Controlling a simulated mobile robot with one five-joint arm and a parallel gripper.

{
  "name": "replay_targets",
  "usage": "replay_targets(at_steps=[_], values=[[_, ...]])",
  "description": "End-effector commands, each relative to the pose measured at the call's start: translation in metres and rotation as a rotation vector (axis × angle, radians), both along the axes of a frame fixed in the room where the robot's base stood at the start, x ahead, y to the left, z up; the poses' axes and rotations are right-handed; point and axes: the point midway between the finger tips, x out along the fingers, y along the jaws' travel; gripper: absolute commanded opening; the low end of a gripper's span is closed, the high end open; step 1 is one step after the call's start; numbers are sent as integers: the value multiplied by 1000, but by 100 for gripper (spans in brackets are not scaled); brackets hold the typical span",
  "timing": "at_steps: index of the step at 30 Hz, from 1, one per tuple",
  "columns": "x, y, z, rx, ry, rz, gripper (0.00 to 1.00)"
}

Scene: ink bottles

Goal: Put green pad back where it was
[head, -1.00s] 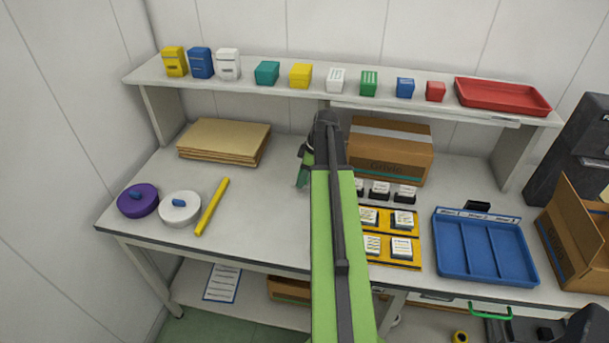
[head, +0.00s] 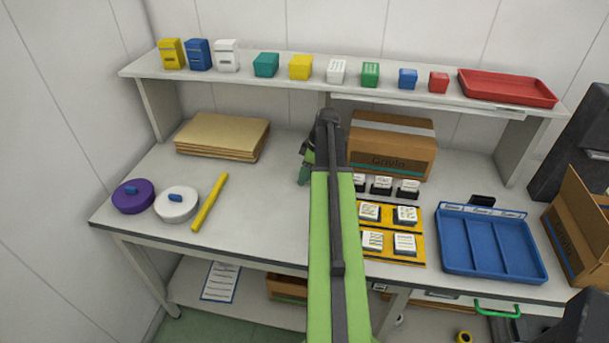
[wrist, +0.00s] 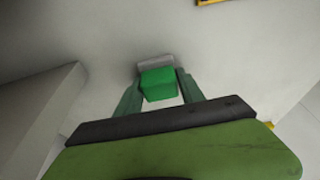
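The green pad (wrist: 158,84) shows in the wrist view as a bright green block with a grey part at its far side. It sits between the two fingertips of my gripper (wrist: 160,82), which look closed on its sides. In the head view my gripper (head: 305,170) is over the back middle of the table, left of the cardboard box. My arm hides part of the table there, and the pad cannot be made out in that view.
Stamps stand on a yellow mat (head: 389,254) right of my arm, beside a blue tray (head: 490,268). A cardboard box (head: 391,147) stands behind them. The shelf (head: 220,78) holds small boxes and a red tray (head: 507,88).

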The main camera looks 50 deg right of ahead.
Motion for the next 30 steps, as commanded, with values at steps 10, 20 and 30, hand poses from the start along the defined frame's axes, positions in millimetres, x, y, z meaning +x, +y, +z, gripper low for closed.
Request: replay_targets(at_steps=[10, 20, 30], values=[[-1, -1, 0, 0, 0, -2, 66], [-8, -6, 41, 0, 0, -2, 66], [-82, -58, 32, 1, 1, -6, 66]])
